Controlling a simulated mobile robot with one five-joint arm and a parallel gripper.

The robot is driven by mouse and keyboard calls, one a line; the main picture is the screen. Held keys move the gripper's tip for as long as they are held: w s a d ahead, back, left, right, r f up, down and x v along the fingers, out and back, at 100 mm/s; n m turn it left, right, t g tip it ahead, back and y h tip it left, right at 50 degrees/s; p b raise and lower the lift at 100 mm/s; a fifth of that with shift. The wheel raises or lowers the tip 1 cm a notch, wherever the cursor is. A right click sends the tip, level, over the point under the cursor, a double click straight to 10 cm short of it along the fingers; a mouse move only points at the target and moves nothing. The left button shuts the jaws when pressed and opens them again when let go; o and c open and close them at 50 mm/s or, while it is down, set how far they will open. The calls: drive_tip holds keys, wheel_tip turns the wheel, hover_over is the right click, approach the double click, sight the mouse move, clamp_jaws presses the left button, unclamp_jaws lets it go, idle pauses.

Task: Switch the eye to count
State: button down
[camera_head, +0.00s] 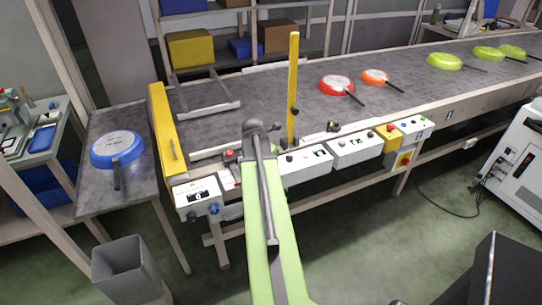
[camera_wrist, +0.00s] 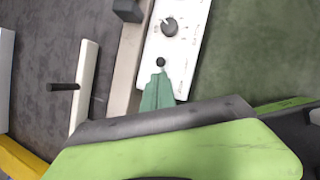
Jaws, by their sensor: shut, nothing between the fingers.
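In the wrist view a white control panel (camera_wrist: 183,35) carries a round grey knob (camera_wrist: 169,27) with small marks around it, too small to read. A small black stick or button (camera_wrist: 160,62) stands below the knob. My gripper (camera_wrist: 159,80) is shut and empty, its green fingertips just below the black stick; I cannot tell whether they touch it. In the head view my arm reaches over the conveyor's front edge and hides part of the panels. White control boxes (camera_head: 305,170) line that edge, beside an upright yellow post (camera_head: 293,75) with small black fittings.
The conveyor (camera_head: 220,100) carries red (camera_head: 336,83), orange (camera_head: 375,77) and several green pans. A blue pan (camera_head: 117,149) lies on the left side table (camera_head: 97,192). A yellow guard (camera_head: 163,130) stands at the belt's left end. A grey bin (camera_head: 126,268) stands on the floor.

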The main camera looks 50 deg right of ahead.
drive_tip(key=s+p+v, duration=0.1)
drive_tip(key=p+v, duration=1)
drive_tip(key=v, duration=0.2)
drive_tip(key=shift+d+f, duration=0.1)
